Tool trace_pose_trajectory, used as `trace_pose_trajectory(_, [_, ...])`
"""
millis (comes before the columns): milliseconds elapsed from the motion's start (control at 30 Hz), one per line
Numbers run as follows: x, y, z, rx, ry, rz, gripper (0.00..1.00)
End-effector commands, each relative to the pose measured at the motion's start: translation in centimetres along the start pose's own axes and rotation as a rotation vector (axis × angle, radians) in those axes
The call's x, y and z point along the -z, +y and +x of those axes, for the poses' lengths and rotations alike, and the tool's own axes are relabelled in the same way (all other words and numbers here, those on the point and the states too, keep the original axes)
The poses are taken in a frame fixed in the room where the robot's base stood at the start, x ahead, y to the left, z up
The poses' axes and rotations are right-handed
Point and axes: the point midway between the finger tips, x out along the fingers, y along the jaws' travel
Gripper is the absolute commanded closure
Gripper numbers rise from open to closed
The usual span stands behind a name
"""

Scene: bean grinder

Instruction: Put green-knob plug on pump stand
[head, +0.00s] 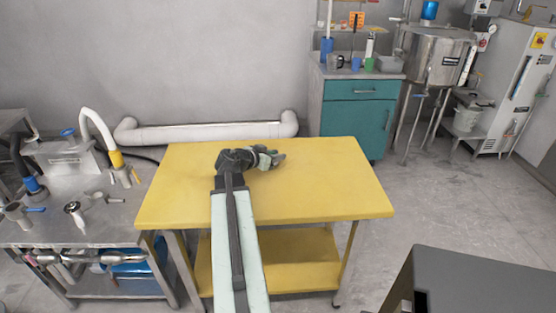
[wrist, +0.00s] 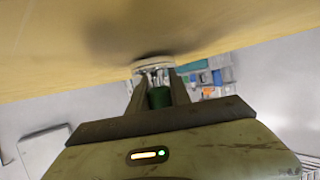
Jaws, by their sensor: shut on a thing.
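My gripper (head: 268,157) is low over the far part of the yellow table, at the end of my pale green arm. In the wrist view its two fingers (wrist: 159,95) are shut on the green-knob plug (wrist: 159,98). The green knob sits between the fingers, and a pale round flange shows beyond the fingertips, at or very near the yellow surface; I cannot tell if it touches.
The yellow table (head: 330,195) is otherwise bare. A grey-topped cabinet (head: 480,285) is at the lower right. A teal cabinet (head: 355,120) with bottles and a steel tank (head: 435,55) stand at the back. Open floor lies to the right.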

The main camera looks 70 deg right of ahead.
Motion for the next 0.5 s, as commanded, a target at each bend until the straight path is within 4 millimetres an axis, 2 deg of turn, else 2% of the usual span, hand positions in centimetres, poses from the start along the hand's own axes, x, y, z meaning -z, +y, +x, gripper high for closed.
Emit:
trace_pose_trajectory(33, [-0.5, 0.09, 0.31, -0.002, 0.0, 0.0, 1.0])
trace_pose_trajectory(200, [-0.07, 0.23, 0.27, -0.004, 0.0, 0.001, 1.0])
trace_pose_trajectory(333, [-0.45, 0.33, 0.54, -0.006, 0.0, 0.002, 1.0])
trace_pose_trajectory(367, [-0.43, 0.34, 0.55, -0.006, 0.0, 0.002, 0.73])
trace_pose_trajectory(400, [-0.32, 0.36, 0.52, -0.006, 0.0, 0.002, 0.62])
trace_pose_trajectory(433, [-0.3, 0.37, 0.52, -0.006, 0.0, 0.003, 0.54])
trace_pose_trajectory(500, [-0.3, 0.39, 0.54, -0.007, 0.0, 0.003, 0.54])
